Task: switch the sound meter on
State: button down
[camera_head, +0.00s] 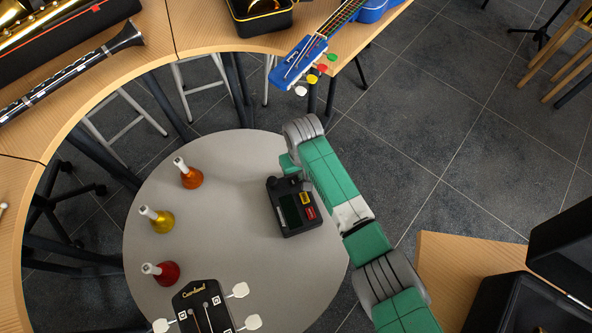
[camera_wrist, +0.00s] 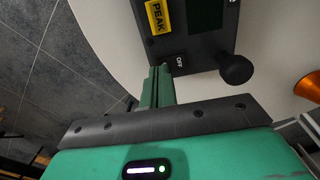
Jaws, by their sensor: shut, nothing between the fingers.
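The sound meter (camera_head: 285,227) is a dark box lying on the grey round table, with a dark green screen (camera_head: 291,210), a yellow button (camera_head: 306,198) and a red one (camera_head: 310,213). In the wrist view the yellow button (camera_wrist: 156,16) reads PEAK. A black switch marked OFF (camera_wrist: 180,62) sits near the meter's edge, with a round black knob (camera_wrist: 235,69) to its right. My gripper (camera_wrist: 161,72) is shut and empty, its tips just beside the OFF switch; I cannot tell whether they touch it. In the head view the fingertips are hidden.
Red, yellow and orange handbells (camera_head: 189,178) stand along the table's (camera_head: 225,260) left side. A black guitar headstock (camera_head: 203,308) reaches over its front. A blue ukulele headstock (camera_head: 298,60) juts out above. A curved wooden desk (camera_head: 100,75) holds a clarinet (camera_head: 75,70). The table between bells and meter is clear.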

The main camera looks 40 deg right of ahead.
jog(key=shift+f, duration=0.55)
jog(key=shift+r, duration=0.1)
notch_tip(320, 180, up, 7)
jog(key=p, duration=0.7)
jog(key=shift+p, duration=0.3)
